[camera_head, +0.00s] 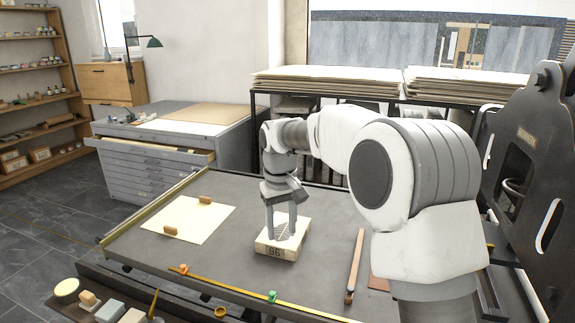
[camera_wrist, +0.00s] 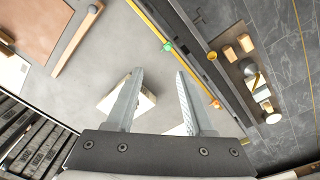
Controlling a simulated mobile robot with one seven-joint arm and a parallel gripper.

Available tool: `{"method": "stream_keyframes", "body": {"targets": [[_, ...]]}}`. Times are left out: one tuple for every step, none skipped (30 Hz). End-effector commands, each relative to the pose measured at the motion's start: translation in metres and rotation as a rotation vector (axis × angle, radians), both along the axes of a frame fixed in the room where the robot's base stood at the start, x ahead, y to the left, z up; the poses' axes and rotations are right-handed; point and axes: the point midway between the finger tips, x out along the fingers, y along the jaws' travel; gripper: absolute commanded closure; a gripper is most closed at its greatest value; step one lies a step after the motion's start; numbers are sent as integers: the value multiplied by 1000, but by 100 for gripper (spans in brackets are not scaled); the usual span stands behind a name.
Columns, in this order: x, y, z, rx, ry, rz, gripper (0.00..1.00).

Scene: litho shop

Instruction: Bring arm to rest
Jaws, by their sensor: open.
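My gripper (camera_head: 282,221) is open, with its fingers pointing down over a pale block marked 96 (camera_head: 276,249) on the grey press table. In the wrist view my gripper (camera_wrist: 157,97) shows two spread fingers with nothing between them. The block (camera_wrist: 147,101) shows partly behind the left finger there. In the head view the fingertips overlap the block's top; I cannot tell whether they touch it. My arm reaches in from the right of the head view, bent at the elbow.
A cream sheet (camera_head: 190,219) with two small wooden pieces lies left on the table (camera_head: 325,240). A wooden bar (camera_head: 355,265) lies to the right. A yellow rail (camera_head: 240,291) with coloured clips runs along the front. A dark press (camera_head: 530,150) stands right.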

Motion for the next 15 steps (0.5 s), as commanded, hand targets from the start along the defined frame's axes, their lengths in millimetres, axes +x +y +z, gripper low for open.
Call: {"method": "stream_keyframes", "body": {"targets": [[-11, -10, 23, -2, -23, -14, 47], [-17, -16, 32, -2, -35, -23, 47], [-25, -23, 44, -3, -49, -35, 47], [-32, -29, 52, -3, -61, -44, 47], [-39, -34, 60, -3, -72, -52, 47], [-48, -41, 70, -4, -86, -64, 47], [-55, -47, 77, -4, -96, -73, 47], [-63, -53, 84, -3, -107, -83, 47], [-73, -60, 93, -1, -122, -98, 47], [-80, -65, 99, 0, -132, -108, 47], [-88, -70, 105, 1, -143, -118, 47], [-99, -77, 112, 3, -158, -132, 47], [-107, -82, 117, 4, -168, -142, 47], [-115, -88, 122, 7, -179, -154, 47], [-126, -94, 128, 10, -193, -169, 47]]}}
